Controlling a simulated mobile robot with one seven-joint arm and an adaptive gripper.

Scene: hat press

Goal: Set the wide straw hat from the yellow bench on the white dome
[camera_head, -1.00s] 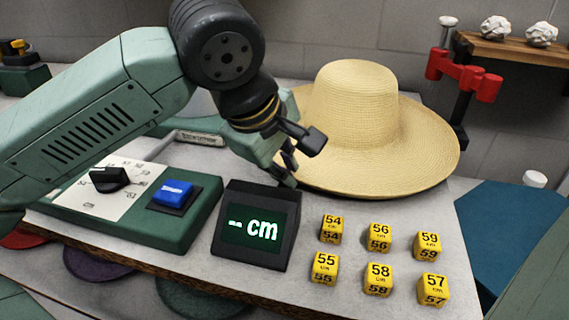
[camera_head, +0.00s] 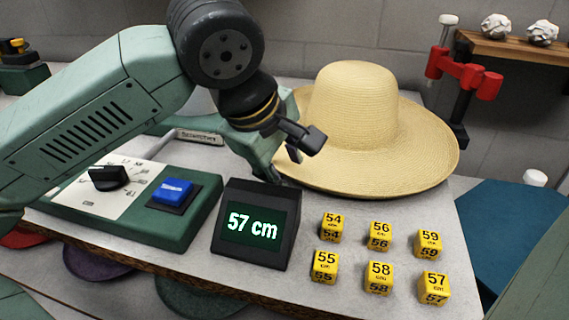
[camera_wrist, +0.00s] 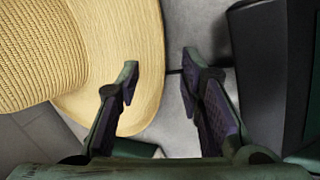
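The wide straw hat (camera_head: 352,112) sits upright, crown up and brim spread, at the back of the grey worktop. It also shows at the left of the wrist view (camera_wrist: 110,50). No white dome shows; whatever is under the hat is hidden. The yellow bench is not in view. My gripper (camera_head: 299,158) is at the hat's front left brim, above the worktop behind the display. In the wrist view its fingers (camera_wrist: 160,78) stand apart with nothing held between them. The left finger overlaps the brim in the picture; I cannot tell if they touch.
The display (camera_head: 255,225) reads 57 cm. Beside it is a green panel with a black dial (camera_head: 109,178) and a blue button (camera_head: 172,190). Several yellow numbered cubes (camera_head: 380,275) stand front right. A red clamp on a post (camera_head: 463,75) stands behind the hat.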

